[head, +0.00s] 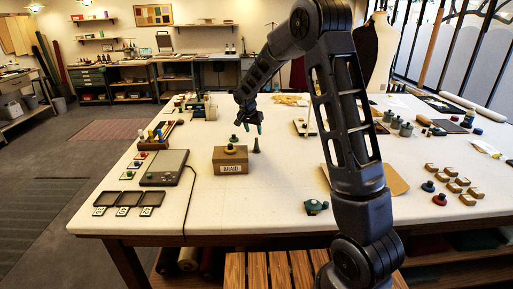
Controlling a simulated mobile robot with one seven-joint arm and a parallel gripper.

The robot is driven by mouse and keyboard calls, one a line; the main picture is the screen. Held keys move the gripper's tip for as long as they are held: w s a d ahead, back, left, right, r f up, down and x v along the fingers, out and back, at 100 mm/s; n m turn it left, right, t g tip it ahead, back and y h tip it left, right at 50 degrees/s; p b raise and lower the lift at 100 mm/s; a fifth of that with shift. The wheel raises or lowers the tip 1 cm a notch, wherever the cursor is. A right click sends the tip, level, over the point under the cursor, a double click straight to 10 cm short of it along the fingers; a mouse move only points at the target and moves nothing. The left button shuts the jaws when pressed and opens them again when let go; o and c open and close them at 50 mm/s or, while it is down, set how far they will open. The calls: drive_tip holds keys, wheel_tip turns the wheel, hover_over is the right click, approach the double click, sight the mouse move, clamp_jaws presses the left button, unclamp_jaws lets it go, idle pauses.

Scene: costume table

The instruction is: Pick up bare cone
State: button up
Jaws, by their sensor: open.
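A slim dark cone (256,146) stands upright on the white table, just right of the cardboard box. It looks bare, with nothing wound on it. My gripper (249,127) points down above the table, close to the cone in the picture and a little above and left of its tip. Its dark greenish fingers are apart and nothing shows between them. How far it is from the cone in depth is hard to tell.
A box marked BRAID (231,162) stands left of the cone with wound spools (235,150) on top. A dark scale (164,168) and small trays (129,198) lie further left. A teal object (316,207) sits near the front edge. The table between is clear.

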sight(257, 141)
drive_tip(key=x, duration=0.4)
drive_tip(key=shift+d+f, duration=0.1)
drive_tip(key=shift+f, duration=0.05)
drive_tip(key=shift+s+x, duration=0.2)
drive_tip(key=shift+x, duration=1.1)
drive_tip(key=shift+s+x, duration=0.2)
drive_tip(key=shift+x, duration=1.15)
drive_tip(key=shift+d+f, duration=0.1)
drive_tip(key=shift+d, duration=0.05)
drive_tip(key=c, duration=1)
